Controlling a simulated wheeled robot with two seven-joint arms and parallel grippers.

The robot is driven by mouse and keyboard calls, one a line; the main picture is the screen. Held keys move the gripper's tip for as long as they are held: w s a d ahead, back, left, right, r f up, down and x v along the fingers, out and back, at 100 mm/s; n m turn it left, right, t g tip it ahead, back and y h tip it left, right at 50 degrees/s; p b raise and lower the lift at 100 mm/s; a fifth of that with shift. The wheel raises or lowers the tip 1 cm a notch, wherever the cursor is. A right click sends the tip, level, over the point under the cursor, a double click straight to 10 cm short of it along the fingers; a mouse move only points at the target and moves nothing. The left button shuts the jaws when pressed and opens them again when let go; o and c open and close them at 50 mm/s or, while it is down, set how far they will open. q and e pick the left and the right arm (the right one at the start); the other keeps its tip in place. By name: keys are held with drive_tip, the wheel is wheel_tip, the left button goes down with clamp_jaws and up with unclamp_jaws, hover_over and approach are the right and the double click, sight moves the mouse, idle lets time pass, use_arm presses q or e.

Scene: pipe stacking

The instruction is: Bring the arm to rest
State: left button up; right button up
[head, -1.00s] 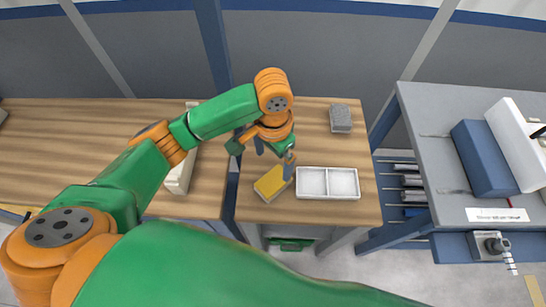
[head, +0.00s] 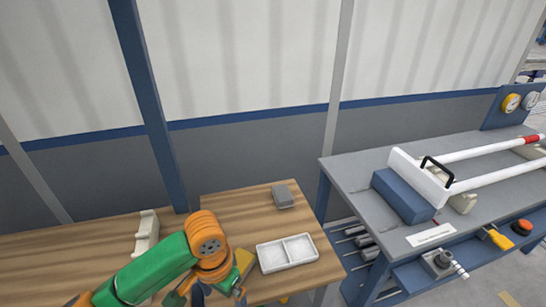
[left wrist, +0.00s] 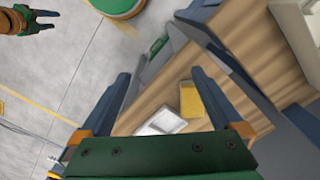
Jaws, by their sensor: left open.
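My left arm comes in from the left in the head view, with its open left gripper (head: 212,293) low in the picture, partly cut off by the bottom edge. In the left wrist view the two dark fingers of my left gripper (left wrist: 160,76) stand wide apart with nothing between them. The wooden table below shows a yellow-topped block (left wrist: 192,100) and a white tray (left wrist: 160,124). My right gripper (left wrist: 38,20) shows small at the top left of that view, too small to tell its jaws.
In the head view the white two-compartment tray (head: 287,253) and a grey block (head: 283,196) stand on the wooden table. The yellow-topped block (head: 246,261) is partly behind my arm. A grey workbench (head: 350,170) with pipes (head: 490,150) and a blue block (head: 403,195) stands right.

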use_arm(q)
drive_tip(key=s+d+f+t+h, duration=0.2)
drive_tip(key=s+d+f+h, duration=0.2)
drive_tip(key=s+d+f, duration=0.15)
drive_tip(key=s+a+f+n+t+y, duration=0.1)
drive_tip(key=s+a+f+n+y, duration=0.1)
drive_tip(key=s+a, duration=0.3)
drive_tip(key=s+a+f+n+t+y, duration=0.1)
drive_tip(key=s+a+n+y, duration=0.15)
drive_tip(key=a, duration=0.55)
wheel_tip(320, 180, down, 18)
drive_tip(key=s+g, duration=0.2)
drive_tip(key=s+a+f+m+g, duration=0.1)
drive_tip(key=s+f, duration=0.8)
drive_tip(key=s, duration=0.3)
drive_tip(key=shift+a, duration=0.15)
drive_tip(key=shift+f+h, duration=0.1)
drive_tip(key=shift+h, duration=0.15)
